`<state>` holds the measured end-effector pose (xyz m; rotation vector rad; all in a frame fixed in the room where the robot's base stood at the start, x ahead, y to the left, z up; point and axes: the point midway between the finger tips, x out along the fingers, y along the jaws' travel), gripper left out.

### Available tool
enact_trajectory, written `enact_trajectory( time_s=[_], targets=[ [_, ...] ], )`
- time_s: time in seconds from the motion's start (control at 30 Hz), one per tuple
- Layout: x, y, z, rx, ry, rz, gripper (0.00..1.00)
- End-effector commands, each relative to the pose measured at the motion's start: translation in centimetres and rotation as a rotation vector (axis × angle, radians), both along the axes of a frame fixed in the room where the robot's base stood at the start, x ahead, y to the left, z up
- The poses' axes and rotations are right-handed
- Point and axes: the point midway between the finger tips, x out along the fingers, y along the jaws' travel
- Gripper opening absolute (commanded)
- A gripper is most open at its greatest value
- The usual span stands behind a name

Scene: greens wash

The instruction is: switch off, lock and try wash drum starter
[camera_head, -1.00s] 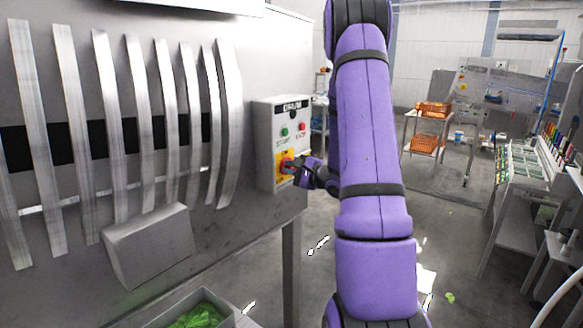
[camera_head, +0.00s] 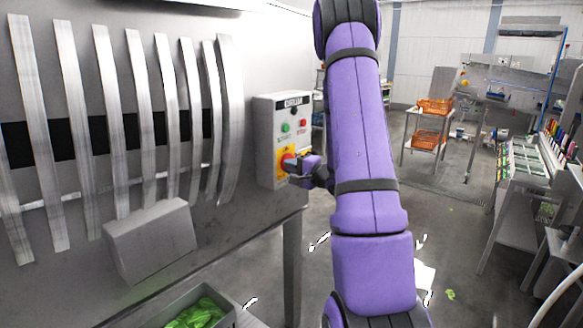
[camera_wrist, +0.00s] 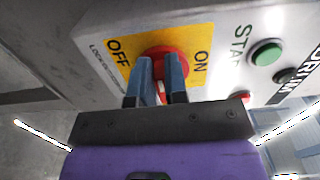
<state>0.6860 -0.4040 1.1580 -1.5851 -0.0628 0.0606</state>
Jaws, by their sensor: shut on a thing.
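The wash drum starter (camera_head: 265,130) is a light grey box labelled DRUM, on the right end of the steel machine. Its red rotary handle (camera_head: 288,160) sits on a yellow plate low on the front. In the wrist view the red handle (camera_wrist: 163,52) is between my two fingers, with OFF to the left and ON to the right on the yellow plate (camera_wrist: 203,42). My gripper (camera_head: 293,165) is shut on the handle. The fingers partly cover it, so I cannot tell its exact angle. No padlock is discernible.
A green START button (camera_wrist: 265,53) and a red button (camera_head: 302,127) sit above the handle. A bin of greens (camera_head: 198,314) is at the lower left. A rack with orange crates (camera_head: 428,138) stands behind; a bench (camera_head: 520,185) is at the right.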

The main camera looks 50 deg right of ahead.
Motion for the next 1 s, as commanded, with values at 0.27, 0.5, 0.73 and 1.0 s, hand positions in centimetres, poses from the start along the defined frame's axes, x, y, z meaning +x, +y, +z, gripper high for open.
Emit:
enact_trajectory(
  time_s=[0.27, 0.5, 0.73, 1.0],
  targets=[
    [-0.1, 0.0, -0.2, 0.001, 0.004, 0.0, 0.0],
    [0.0, 0.0, -0.1, 0.001, 0.003, 0.0, 0.39],
    [-0.3, 0.0, -0.1, 0.001, 0.002, -0.001, 0.39],
    [-4.2, -0.4, -0.1, 0.0, 0.003, -0.004, 0.39]
  ],
)
